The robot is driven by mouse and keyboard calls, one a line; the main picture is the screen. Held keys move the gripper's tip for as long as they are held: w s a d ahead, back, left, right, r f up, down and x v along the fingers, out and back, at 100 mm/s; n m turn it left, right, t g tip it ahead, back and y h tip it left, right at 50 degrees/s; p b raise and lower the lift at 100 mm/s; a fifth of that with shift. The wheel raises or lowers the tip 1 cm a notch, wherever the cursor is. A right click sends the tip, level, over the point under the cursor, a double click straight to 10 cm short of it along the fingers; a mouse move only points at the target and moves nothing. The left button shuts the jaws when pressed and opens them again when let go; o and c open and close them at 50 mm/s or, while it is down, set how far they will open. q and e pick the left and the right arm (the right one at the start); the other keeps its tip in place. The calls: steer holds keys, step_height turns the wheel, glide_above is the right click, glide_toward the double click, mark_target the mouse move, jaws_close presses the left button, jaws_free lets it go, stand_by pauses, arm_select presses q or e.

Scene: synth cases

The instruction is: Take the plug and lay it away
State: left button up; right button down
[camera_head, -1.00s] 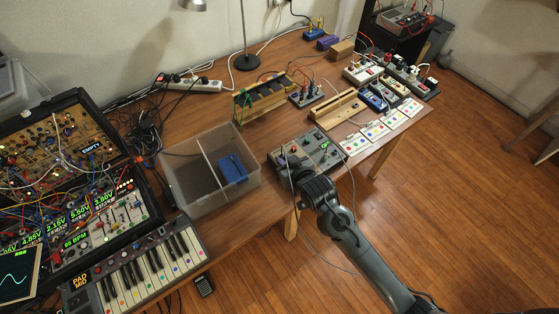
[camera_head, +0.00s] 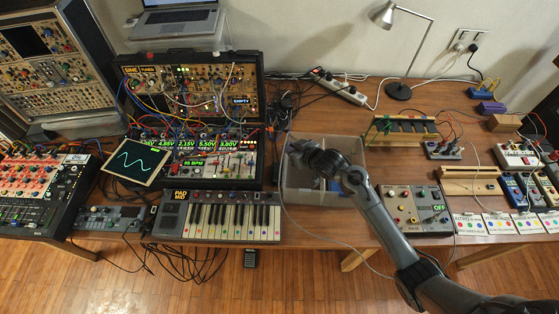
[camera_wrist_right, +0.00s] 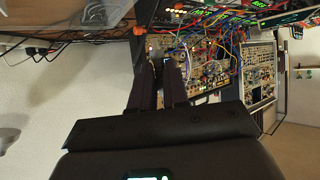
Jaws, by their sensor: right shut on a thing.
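The plug itself is too small and hidden to make out. A grey box (camera_head: 418,208) with knobs and a green OFF display stands right of the bin. My left gripper is not in view.
A blue item (camera_head: 334,184) lies in the bin, partly behind my arm. A keyboard (camera_head: 218,222) and a modular synth case (camera_head: 190,85) stand left of the bin. A power strip (camera_head: 342,90) and lamp (camera_head: 398,90) are behind it. Wooden stands and pedals fill the right.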

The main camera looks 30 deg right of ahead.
steer(key=w+d+n+y+p, duration=0.1)
steer(key=w+d, duration=0.1)
steer(key=d, duration=0.8)
steer(key=shift+w+f+b, duration=0.15)
steer(key=shift+f+b, duration=2.35)
steer(key=shift+f, duration=0.05)
steer(key=c, duration=1)
jaws_free()
steer(key=shift+c, duration=0.2)
steer(key=shift+d, duration=0.1)
